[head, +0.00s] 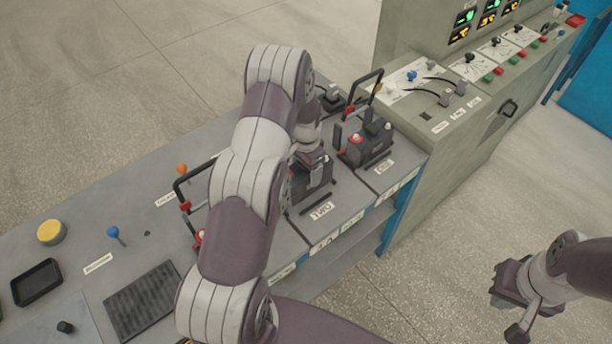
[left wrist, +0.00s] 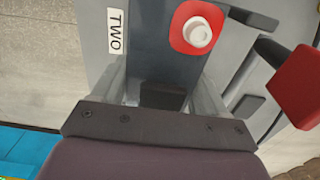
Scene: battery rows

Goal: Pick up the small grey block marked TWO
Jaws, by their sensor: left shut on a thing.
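The small dark grey block (head: 316,184) stands in the bay behind the white label TWO (head: 321,210), partly hidden by my left arm. In the left wrist view the block (left wrist: 160,60) has a white knob on a red patch, and the TWO label (left wrist: 116,32) lies beside it. My left gripper (head: 310,160) is over the block; in the left wrist view its fingers (left wrist: 163,95) are shut on the block, one on each side. I cannot tell whether the block is lifted. My right gripper (head: 508,292) hangs over the floor at the right, its jaws unclear.
A similar block (head: 368,148) stands behind the label ONE (head: 383,166), to the right. Black-and-red levers (head: 366,92) rise near the bays; a red-ended one (left wrist: 300,88) is close in the left wrist view. A green control cabinet (head: 440,150) stands at the right. Floor is open beyond.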

